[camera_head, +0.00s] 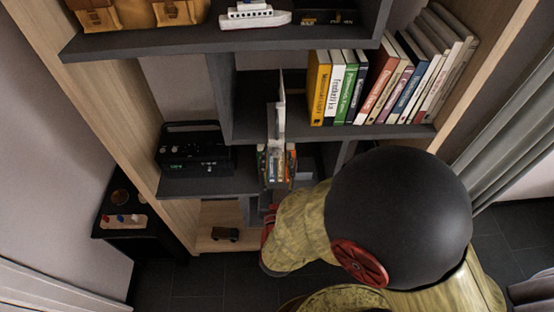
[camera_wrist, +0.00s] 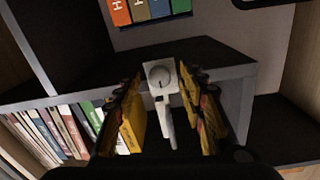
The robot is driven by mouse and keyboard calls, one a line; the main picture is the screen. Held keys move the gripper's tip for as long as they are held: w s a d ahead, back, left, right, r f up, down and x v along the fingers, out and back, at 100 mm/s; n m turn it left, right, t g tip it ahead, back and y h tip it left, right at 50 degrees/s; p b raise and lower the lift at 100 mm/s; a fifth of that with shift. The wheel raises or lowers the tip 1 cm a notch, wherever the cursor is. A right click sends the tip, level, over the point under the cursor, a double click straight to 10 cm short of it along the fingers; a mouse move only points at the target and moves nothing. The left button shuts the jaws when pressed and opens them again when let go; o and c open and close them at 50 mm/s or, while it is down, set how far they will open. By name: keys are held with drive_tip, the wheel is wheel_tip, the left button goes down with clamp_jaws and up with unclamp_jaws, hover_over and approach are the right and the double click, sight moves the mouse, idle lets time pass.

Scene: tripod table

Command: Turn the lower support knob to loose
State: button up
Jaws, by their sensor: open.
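A small grey-white block with a round knob face (camera_wrist: 160,74) shows in the wrist view, at the edge of a dark shelf. A pale, narrow stem (camera_wrist: 166,122) runs down from it in the picture. In the head view, a thin pale upright piece (camera_head: 281,100) stands at the shelf edge and seems to be the same fixture; its knob is not clear there. My gripper (camera_wrist: 161,80) is open, its yellow and dark fingers on either side of the knob block, with visible gaps. I cannot tell the knob's setting. In the head view my arm hides the gripper.
A row of books (camera_head: 390,85) stands on the shelf right of the fixture. More small books (camera_head: 277,165) sit just below it. A black radio (camera_head: 193,148) stands to the left. A toy ship (camera_head: 254,14) is on the upper shelf.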

drive_tip(key=shift+w, duration=0.2)
drive_tip(key=shift+c, duration=0.5)
clamp_jaws()
